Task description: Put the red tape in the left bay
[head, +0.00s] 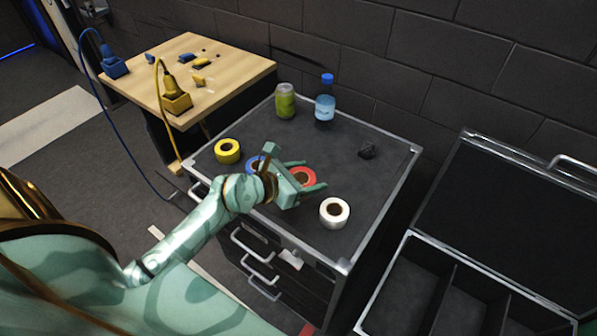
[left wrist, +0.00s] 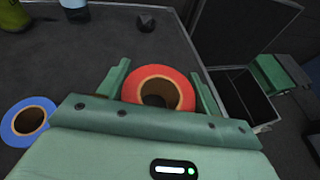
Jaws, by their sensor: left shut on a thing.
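The red tape (head: 303,176) is a roll with a brown core on the dark cabinet top. My left gripper (head: 306,176) is shut on it, one finger on each side. In the left wrist view the red tape (left wrist: 158,88) sits between the two green fingers (left wrist: 158,84); I cannot tell whether it still touches the top. The open case (head: 431,292) at the lower right has bays split by dividers; its leftmost visible bay (head: 408,290) is empty. The case also shows in the left wrist view (left wrist: 240,95).
A blue tape (head: 253,164) lies left of the gripper, partly hidden. A yellow tape (head: 228,151), white tape (head: 335,213), green can (head: 285,101), blue-capped bottle (head: 325,100) and dark lump (head: 367,149) stand around the cabinet top. A wooden table (head: 232,72) holds blue and yellow parts.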

